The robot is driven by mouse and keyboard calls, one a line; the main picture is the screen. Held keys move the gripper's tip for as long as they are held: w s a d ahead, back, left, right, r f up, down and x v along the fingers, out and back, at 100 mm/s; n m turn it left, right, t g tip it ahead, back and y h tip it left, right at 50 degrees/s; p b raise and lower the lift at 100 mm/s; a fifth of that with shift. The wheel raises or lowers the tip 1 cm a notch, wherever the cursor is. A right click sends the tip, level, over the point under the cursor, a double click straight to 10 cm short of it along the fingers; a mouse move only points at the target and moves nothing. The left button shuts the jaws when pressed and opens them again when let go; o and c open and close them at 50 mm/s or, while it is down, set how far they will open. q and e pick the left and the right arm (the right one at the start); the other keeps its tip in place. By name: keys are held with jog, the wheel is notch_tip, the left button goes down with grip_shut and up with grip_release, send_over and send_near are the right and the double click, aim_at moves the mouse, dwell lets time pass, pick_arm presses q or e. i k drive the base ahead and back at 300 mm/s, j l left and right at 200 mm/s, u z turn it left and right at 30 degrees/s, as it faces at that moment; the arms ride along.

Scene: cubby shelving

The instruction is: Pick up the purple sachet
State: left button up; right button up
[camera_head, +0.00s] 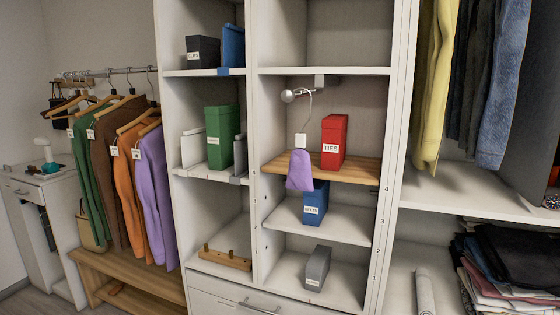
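The purple sachet (299,172) hangs in the middle cubby of the right-hand column. It hangs below a white tag (301,140) on a thin wire hook (310,107). The hook hangs by a metal rod with a round end (288,96) under the shelf above. Neither of my grippers is in view.
A red box labelled TIES (334,142) stands on the wooden board just right of the sachet. A blue box (315,204) stands on the shelf below, and a grey box (318,268) lower still. A green box (221,136) is in the left column. Clothes hang at both sides.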

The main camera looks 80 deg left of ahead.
aim_at(300, 176)
jog(key=u, duration=2.45)
